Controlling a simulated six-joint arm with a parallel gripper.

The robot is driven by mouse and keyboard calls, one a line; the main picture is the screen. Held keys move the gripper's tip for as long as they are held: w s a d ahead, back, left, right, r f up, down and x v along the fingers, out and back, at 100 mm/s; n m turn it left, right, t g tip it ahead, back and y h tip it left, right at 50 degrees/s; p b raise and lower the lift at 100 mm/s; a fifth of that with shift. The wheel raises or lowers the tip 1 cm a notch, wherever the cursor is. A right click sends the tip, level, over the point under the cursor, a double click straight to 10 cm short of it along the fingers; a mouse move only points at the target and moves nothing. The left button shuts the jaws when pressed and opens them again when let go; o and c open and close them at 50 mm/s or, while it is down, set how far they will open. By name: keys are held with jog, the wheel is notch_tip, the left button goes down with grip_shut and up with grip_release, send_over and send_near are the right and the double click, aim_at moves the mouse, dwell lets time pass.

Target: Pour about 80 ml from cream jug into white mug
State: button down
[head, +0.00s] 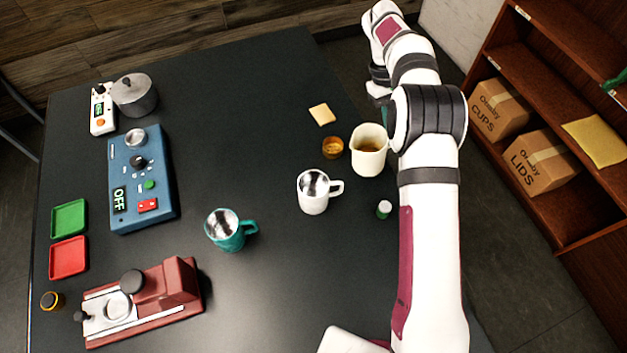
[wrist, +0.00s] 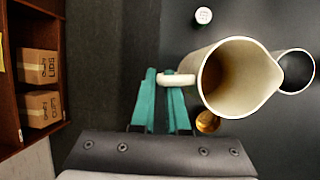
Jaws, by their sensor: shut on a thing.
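The cream jug (head: 368,158) is right of centre in the head view, upright, with brown liquid inside. In the wrist view the jug (wrist: 236,78) fills the right middle, its spout toward the right. My gripper (wrist: 166,88) is shut on the jug's handle with its teal fingers. In the head view the gripper is mostly hidden behind my arm. The white mug (head: 313,198) stands left of and nearer than the jug, its handle to the right and its inside metallic. In the wrist view the mug (wrist: 294,70) is partly hidden behind the spout. I cannot tell whether the jug touches the table.
An amber cup (head: 332,147) stands just left of the jug, with a yellow square (head: 322,114) behind it. A small green-and-white bottle (head: 384,209) stands right of the mug. A teal mug (head: 230,231) is to the left. The table (head: 270,120) is clear behind the white mug.

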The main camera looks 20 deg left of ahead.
aim_at(378, 128)
jog(key=s+t+h, duration=0.1)
jog(key=s+a+r+t, duration=0.1)
jog(key=s+a+t+h, duration=0.1)
jog(key=shift+a+r+m+h, duration=0.2)
jog(key=shift+r+m+h, duration=0.05)
jog(key=shift+m+h, duration=0.05)
jog(key=shift+s+a+r+t+h, duration=0.15)
jog(key=shift+s+a+t+h, duration=0.45)
jog(key=shift+s+a+t, duration=0.15)
jog(key=shift+s+a+r+m+t+h, duration=0.2)
jog(key=shift+s+r+m+t+h, duration=0.15)
jog(key=shift+r+t+h, duration=0.25)
jog(key=shift+s+a+r+m+t+h, duration=0.25)
jog(key=shift+s+r+t+h, duration=0.1)
jog(key=shift+r, duration=0.35)
jog(key=shift+s+a+r+t+h+b, duration=0.1)
jog(key=shift+s+r+t+h+b, duration=0.1)
jog(key=shift+r+t+h+b, duration=0.15)
jog(key=shift+s+a+r+t, duration=0.25)
jog(key=shift+r+t, duration=0.1)
jog(key=shift+r, duration=0.1)
